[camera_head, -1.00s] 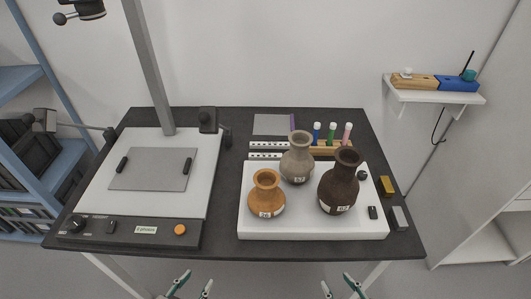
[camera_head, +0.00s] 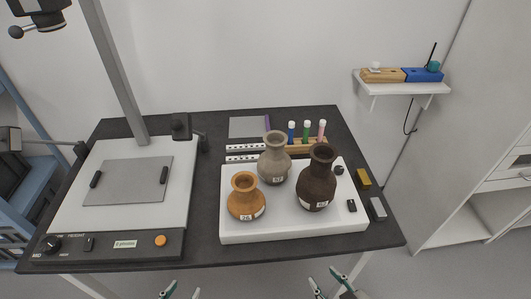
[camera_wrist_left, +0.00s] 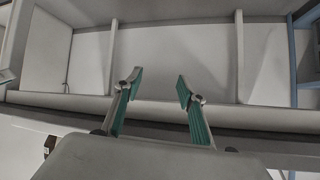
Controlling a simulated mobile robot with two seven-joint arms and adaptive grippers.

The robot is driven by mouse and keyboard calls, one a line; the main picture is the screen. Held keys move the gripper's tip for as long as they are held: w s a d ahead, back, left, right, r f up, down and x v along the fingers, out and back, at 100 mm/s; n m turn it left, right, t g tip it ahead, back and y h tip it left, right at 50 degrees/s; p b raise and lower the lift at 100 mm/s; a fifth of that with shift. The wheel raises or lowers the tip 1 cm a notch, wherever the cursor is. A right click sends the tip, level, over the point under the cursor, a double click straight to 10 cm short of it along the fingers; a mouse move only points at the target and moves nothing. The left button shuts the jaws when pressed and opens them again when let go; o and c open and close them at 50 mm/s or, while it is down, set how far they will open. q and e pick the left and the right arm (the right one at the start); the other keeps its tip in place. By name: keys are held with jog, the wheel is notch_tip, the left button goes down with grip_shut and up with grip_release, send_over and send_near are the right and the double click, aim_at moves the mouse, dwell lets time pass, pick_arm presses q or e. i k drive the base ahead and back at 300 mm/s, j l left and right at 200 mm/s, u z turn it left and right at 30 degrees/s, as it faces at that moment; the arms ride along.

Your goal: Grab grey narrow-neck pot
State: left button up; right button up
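The grey narrow-neck pot (camera_head: 274,160) stands upright at the back of a white slab on the dark table. An orange-brown pot (camera_head: 246,197) stands in front of it to the left, and a dark brown pot (camera_head: 317,180) to the right. My left gripper (camera_head: 180,292) is at the bottom edge of the head view, below the table's front edge and well apart from the pots. It also shows in the left wrist view (camera_wrist_left: 158,85), fingers spread and empty. My right gripper (camera_head: 324,290) is at the bottom edge too, fingers apart and empty.
The white slab (camera_head: 290,231) holds the pots and small dark items. Behind are several coloured tubes (camera_head: 306,132) in a wooden rack and scale bars (camera_head: 241,147). A copy stand (camera_head: 62,205) with a column fills the left. Yellow and grey blocks (camera_head: 363,178) lie right.

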aim_at(274, 165)
jog(key=k+j+z, duration=0.15)
jog(key=z, duration=0.25)
jog(key=k+j+z, duration=0.2)
jog(key=j+z, duration=0.15)
jog(key=k+j+z, duration=0.15)
jog(key=z, duration=0.25)
jog(key=k, duration=0.1)
